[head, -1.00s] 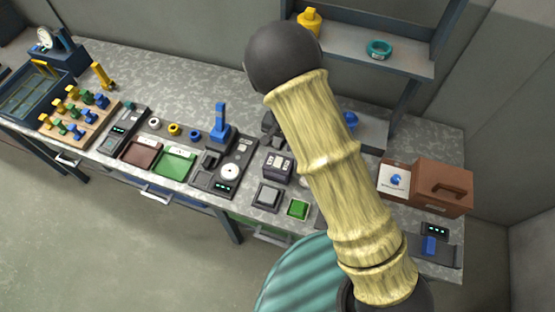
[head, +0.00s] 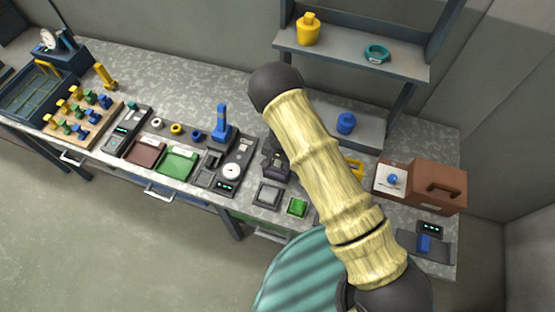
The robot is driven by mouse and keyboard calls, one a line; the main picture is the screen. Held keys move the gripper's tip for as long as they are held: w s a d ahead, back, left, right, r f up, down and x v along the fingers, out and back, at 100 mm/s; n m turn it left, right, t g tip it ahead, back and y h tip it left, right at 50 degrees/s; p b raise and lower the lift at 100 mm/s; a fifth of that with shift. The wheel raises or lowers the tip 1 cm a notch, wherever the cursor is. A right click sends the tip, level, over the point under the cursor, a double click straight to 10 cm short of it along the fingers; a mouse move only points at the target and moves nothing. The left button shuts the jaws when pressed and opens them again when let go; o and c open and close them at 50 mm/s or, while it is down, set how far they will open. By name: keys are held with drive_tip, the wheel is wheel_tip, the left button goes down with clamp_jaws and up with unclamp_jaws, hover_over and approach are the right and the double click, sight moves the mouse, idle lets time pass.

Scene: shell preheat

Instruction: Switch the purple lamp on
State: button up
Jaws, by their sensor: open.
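I cannot make out a purple lamp in the head view; my arm hides part of the bench. A dark shape just below my arm's black elbow seems to be my gripper (head: 275,163), over a small dark block among the bench devices. It is small and mostly dark, and its fingertips are not clear. I see nothing held in it.
A panel with a white dial (head: 231,172) and a blue upright handle (head: 221,125) stands to the left. Green (head: 177,160) and brown trays (head: 145,152) lie beyond it. A brown case (head: 436,186) stands at right. A shelf (head: 398,66) overhangs the back.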

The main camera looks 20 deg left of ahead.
sight(275, 164)
drive_tip(key=shift+c, duration=0.4)
drive_tip(key=c, duration=0.9)
drive_tip(key=shift+a+h+p, duration=0.2)
drive_tip(key=shift+h+p, duration=0.4)
drive_tip(key=o, duration=1)
drive_tip(key=shift+r, duration=0.1)
drive_tip(key=r+b, duration=0.1)
drive_tip(key=r, duration=0.4)
drive_tip(key=r+b, duration=0.2)
drive_tip(key=r, duration=0.4)
drive_tip(key=r+b, duration=0.2)
drive_tip(key=r, duration=0.4)
drive_tip(key=shift+a+r, duration=0.1)
drive_tip(key=shift+a, duration=0.2)
